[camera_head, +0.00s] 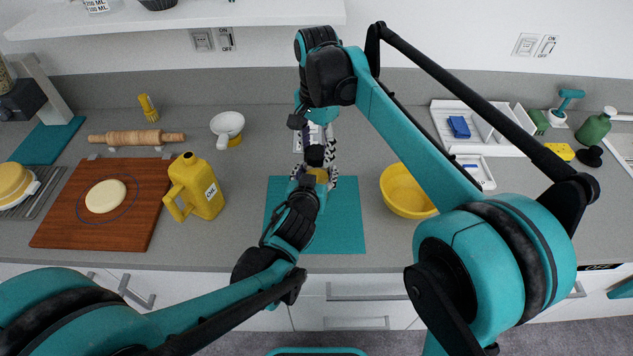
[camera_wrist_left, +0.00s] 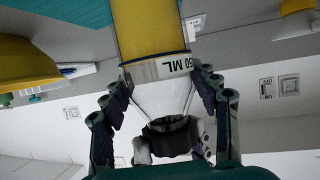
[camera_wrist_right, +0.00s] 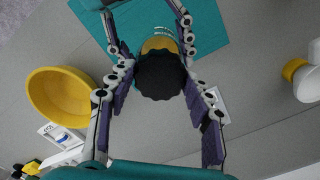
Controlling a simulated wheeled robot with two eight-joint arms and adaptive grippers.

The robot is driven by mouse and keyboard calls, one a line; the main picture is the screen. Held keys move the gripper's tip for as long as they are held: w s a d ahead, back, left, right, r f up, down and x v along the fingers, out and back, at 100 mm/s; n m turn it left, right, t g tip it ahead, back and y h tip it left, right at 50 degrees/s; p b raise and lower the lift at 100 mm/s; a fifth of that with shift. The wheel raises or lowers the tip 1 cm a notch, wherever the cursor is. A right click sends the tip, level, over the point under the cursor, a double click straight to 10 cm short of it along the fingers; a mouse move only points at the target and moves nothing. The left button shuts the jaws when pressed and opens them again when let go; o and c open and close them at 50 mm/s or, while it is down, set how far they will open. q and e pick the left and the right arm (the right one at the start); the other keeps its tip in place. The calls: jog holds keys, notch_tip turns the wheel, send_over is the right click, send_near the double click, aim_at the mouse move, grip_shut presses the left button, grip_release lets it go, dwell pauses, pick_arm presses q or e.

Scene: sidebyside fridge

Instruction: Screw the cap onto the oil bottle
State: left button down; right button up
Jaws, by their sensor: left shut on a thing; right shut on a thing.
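The oil bottle (camera_head: 321,174) stands over the teal mat, mostly hidden by my grippers. The left wrist view shows its yellow lower part (camera_wrist_left: 150,30), a label ending in "50 ML" and a pale tapering neck. My left gripper (camera_wrist_left: 165,88) is shut on the bottle's sides. The black ridged cap (camera_wrist_right: 160,75) sits at the bottle's mouth, in line with it; it also shows in the left wrist view (camera_wrist_left: 170,138). My right gripper (camera_wrist_right: 155,80) is shut on the cap from above. Whether the threads are engaged is hidden.
The teal mat (camera_head: 345,230) lies beneath. A yellow bowl (camera_head: 405,192) stands to its right. A yellow jug (camera_head: 200,187) and a wooden board (camera_head: 75,225) with dough are to the left. A white tray (camera_head: 455,112) is back right.

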jog(key=o, duration=1.3)
jog(key=shift+c, duration=0.2)
jog(key=shift+r, duration=2.25)
jog(key=shift+c, duration=0.3)
